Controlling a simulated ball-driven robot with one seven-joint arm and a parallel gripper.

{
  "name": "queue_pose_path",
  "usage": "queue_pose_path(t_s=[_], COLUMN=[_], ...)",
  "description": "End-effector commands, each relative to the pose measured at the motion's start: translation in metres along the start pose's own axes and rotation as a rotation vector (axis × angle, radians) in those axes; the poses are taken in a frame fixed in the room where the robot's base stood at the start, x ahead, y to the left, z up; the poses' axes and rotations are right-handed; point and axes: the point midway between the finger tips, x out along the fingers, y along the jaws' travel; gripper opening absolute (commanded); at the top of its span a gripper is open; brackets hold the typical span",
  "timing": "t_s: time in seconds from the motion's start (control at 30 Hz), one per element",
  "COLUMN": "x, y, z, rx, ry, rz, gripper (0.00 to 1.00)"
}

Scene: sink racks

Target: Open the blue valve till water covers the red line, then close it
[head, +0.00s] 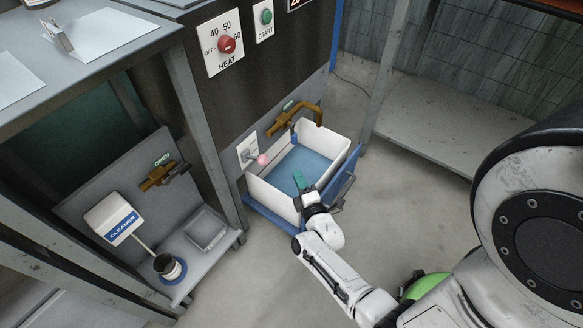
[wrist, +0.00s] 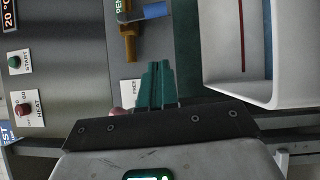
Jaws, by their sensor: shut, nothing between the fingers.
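The blue valve handle (head: 295,138) sits on the brass tap (head: 290,122) above the basin; it shows at the top of the wrist view (wrist: 156,11). The white basin (head: 341,147) has a blue surface inside (head: 303,163), which looks like water. The red line (wrist: 242,38) runs along the basin wall in the wrist view. My gripper (head: 299,180) has teal fingers, shut and empty, over the basin's front side and apart from the handle. The fingers also show in the wrist view (wrist: 155,82).
A pink knob (head: 263,160) projects from a white plate beside the basin. The red heat dial (head: 227,44) and green start button (head: 267,16) are on the panel above. At left are a second brass tap (head: 158,177) and a cleaner box (head: 112,217).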

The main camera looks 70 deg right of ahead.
Motion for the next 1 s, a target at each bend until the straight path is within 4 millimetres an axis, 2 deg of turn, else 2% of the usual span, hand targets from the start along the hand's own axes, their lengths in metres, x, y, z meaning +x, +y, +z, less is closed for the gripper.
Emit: queue_pose_path(t_s=[0.5,0.73,1.0], x=[0.096,0.113,0.119], y=[-0.005,-0.004,0.0], z=[0.003,0.022,0.028], rx=[0.004,0.003,0.003], ry=[-0.002,0.0,0.001], rz=[0.001,0.0,-0.002], gripper=[0.0,0.0,0.0])
